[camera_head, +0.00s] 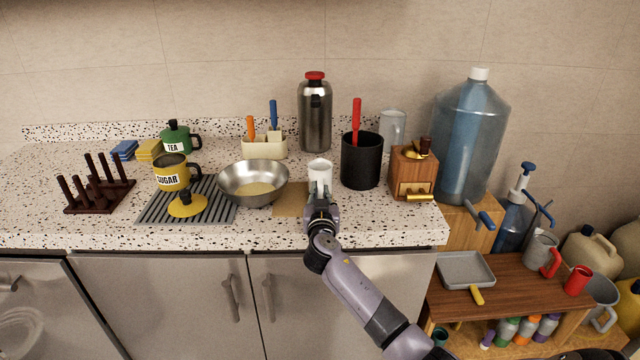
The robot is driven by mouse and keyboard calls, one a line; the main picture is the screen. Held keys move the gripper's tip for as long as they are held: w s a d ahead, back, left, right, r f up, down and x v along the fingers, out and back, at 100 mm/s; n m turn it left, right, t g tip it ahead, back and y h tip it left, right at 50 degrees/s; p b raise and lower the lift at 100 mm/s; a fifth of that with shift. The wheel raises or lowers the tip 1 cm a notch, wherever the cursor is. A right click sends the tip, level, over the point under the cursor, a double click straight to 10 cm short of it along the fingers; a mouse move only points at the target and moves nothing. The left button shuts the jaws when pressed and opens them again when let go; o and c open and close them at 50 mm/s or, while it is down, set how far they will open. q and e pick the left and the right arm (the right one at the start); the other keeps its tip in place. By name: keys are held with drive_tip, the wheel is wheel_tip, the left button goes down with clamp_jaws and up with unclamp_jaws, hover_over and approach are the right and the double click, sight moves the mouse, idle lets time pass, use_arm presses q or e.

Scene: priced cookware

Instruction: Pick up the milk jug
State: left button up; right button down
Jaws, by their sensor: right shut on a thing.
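The milk jug, a small white jug (320,170), is near the middle of the speckled counter (350,225). My right gripper (320,193) reaches it from the front and is shut on it. The gripper covers the jug's lower front, so I cannot tell whether its base touches the counter. The jug looks upright. My left gripper is not in view.
A steel bowl (253,183) stands close on the left and a black holder (361,160) on the right. A steel bottle with a red lid (315,118) stands behind. A wooden grinder (412,172) is farther right. A brown board (289,200) lies beside the gripper.

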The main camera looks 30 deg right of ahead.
drive_tip(key=shift+d+r, duration=0.1)
drive_tip(key=shift+r, duration=0.1)
idle(0.4)
wheel_tip(320, 180, up, 20)
drive_tip(key=shift+f, duration=0.15)
idle(1.1)
idle(0.5)
